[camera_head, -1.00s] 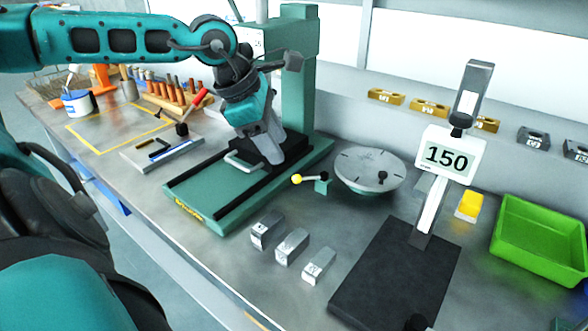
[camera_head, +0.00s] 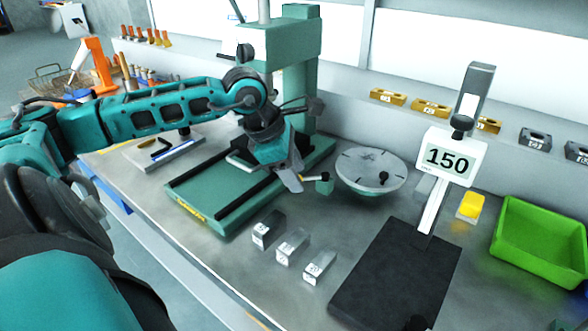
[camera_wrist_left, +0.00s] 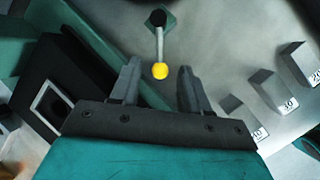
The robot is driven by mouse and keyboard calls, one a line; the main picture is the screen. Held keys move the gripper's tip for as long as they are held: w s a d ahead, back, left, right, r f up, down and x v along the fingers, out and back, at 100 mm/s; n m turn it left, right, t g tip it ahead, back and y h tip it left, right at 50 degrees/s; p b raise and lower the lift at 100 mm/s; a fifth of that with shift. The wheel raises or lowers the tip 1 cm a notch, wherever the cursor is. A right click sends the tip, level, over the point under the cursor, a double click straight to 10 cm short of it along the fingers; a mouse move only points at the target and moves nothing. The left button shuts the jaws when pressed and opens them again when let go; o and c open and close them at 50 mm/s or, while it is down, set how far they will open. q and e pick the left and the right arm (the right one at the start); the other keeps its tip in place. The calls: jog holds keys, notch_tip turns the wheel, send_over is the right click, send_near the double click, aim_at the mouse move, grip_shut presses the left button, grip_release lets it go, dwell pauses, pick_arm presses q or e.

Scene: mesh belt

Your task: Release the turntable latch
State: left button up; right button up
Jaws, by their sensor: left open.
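The turntable (camera_head: 370,168) is a round light-grey disc with slots and a dark knob, right of the green press. Its latch is a small green block (camera_head: 325,184) with a short lever. In the left wrist view the lever's yellow ball (camera_wrist_left: 160,71) lies between and just beyond my fingertips, with the lever rod leading up to the green block (camera_wrist_left: 158,20). In the head view my gripper hides the ball. My left gripper (camera_head: 296,184) is open and empty, pointing down beside the latch; it also shows in the left wrist view (camera_wrist_left: 160,75). My right gripper is not in view.
The green press base (camera_head: 205,200) with a handle lies under my left arm. Several metal blocks (camera_head: 292,247) stand in front of the latch. A black plate with a "150" display (camera_head: 447,160) and a green bin (camera_head: 540,240) are to the right.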

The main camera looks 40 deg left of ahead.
pick_arm(q)
jog(key=shift+c, duration=0.3)
grip_shut()
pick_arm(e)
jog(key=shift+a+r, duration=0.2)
pick_arm(q)
jog(key=shift+w+a+f+m+b, duration=0.1)
jog(key=shift+w+a+m+b, duration=0.2)
jog(key=shift+m, duration=0.2)
jog(key=shift+w+a+m+g+h, duration=0.2)
jog(key=shift+m+h, duration=0.1)
jog(key=shift+m, duration=0.35)
jog(key=shift+w+a+m+g+h, duration=0.2)
jog(key=shift+m+h, duration=0.1)
jog(key=shift+m, duration=0.35)
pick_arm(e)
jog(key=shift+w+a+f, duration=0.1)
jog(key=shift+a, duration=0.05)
pick_arm(q)
jog(key=shift+o, duration=0.3)
grip_release()
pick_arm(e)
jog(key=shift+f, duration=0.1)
